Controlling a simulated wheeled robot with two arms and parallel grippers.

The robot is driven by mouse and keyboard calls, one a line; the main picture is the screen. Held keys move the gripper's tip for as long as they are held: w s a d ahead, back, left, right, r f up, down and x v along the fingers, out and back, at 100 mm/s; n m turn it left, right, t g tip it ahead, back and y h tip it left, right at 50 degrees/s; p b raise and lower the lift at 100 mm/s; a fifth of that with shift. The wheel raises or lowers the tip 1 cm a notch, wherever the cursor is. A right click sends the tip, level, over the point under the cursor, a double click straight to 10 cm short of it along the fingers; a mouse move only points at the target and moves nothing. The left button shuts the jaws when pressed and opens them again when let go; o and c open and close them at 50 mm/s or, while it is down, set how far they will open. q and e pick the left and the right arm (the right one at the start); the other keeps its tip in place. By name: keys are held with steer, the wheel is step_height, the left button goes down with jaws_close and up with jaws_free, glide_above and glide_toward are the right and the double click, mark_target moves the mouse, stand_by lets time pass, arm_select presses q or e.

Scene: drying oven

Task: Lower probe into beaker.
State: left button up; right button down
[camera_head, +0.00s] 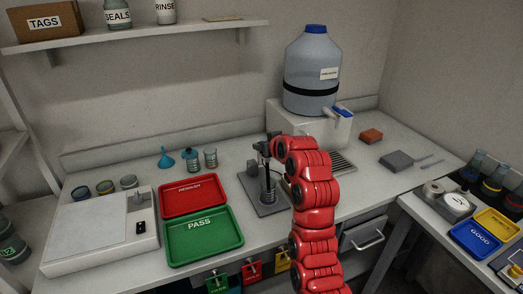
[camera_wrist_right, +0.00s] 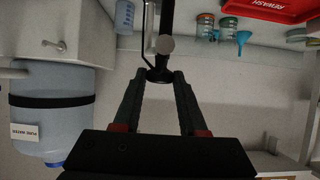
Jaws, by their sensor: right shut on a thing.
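The probe stand has a dark base plate (camera_head: 278,207) on the bench, right of the green tray. My right gripper (camera_head: 265,148) is over this stand at the top of the probe, and my red arm covers part of it. A clear bluish vessel with marks (camera_wrist_right: 124,16), possibly the beaker, shows at the top edge of the wrist view. Whether the probe tip is inside it cannot be told. My left gripper is not in view.
A red tray (camera_head: 193,195) and a green PASS tray (camera_head: 205,237) lie left of the stand. A large water bottle (camera_head: 312,75) stands on a white box (camera_head: 325,127) behind. Small jars (camera_head: 210,158) and a blue funnel (camera_head: 165,158) stand at the back left.

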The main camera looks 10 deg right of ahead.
steer(key=shift+s+d+f+t+b, duration=0.25)
steer(key=shift+s+f+t+b, duration=0.65)
steer(key=shift+s+t+b, duration=0.15)
steer(key=shift+f, duration=0.1)
steer(key=shift+c, duration=2.4)
jaws_free()
steer(key=shift+s, duration=0.15)
